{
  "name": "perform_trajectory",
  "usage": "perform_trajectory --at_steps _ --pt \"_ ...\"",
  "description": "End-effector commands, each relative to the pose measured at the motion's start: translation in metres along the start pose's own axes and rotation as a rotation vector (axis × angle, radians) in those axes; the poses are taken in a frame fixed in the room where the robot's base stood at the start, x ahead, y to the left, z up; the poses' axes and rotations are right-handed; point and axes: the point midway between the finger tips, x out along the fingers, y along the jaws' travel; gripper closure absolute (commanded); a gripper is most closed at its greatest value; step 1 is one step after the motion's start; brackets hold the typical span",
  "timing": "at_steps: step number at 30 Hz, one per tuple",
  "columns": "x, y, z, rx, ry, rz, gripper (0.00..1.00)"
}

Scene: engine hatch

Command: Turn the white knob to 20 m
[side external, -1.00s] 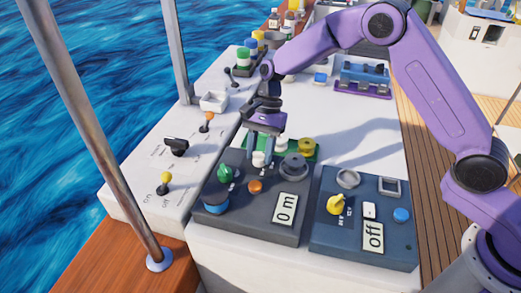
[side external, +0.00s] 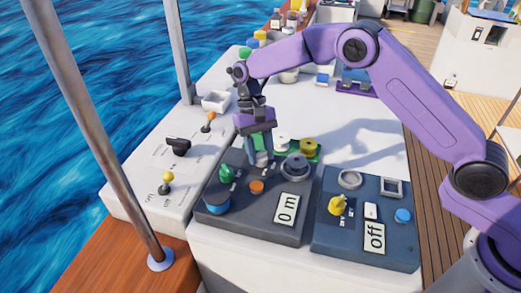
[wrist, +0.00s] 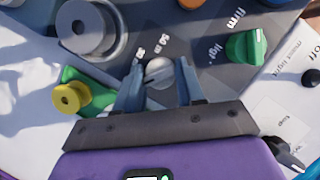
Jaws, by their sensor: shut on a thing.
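The white knob (wrist: 159,73) sits on the dark grey panel (side external: 244,223), with small printed metre labels beside it in the wrist view. My gripper (wrist: 158,76) is shut on the knob, with one finger on each side of it. In the side view my gripper (side external: 260,156) points down at the panel and its fingers mostly hide the knob. The panel's white display (side external: 287,208) reads "0 m".
Close around the knob stand a green knob (side external: 227,173), an orange button (side external: 257,187), a blue-topped knob (side external: 216,202) and a grey round dial (side external: 295,166). A blue panel (side external: 365,252) with a yellow knob (side external: 337,205) and a display reading "off" is to the right.

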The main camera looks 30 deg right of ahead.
Motion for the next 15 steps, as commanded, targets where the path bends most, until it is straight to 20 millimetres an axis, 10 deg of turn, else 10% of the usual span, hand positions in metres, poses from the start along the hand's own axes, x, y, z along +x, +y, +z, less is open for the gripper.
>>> perform_trajectory --at_steps 15 --pt "-0.0014 -0.0005 -0.0001 -0.093 0.002 0.037 0.92"
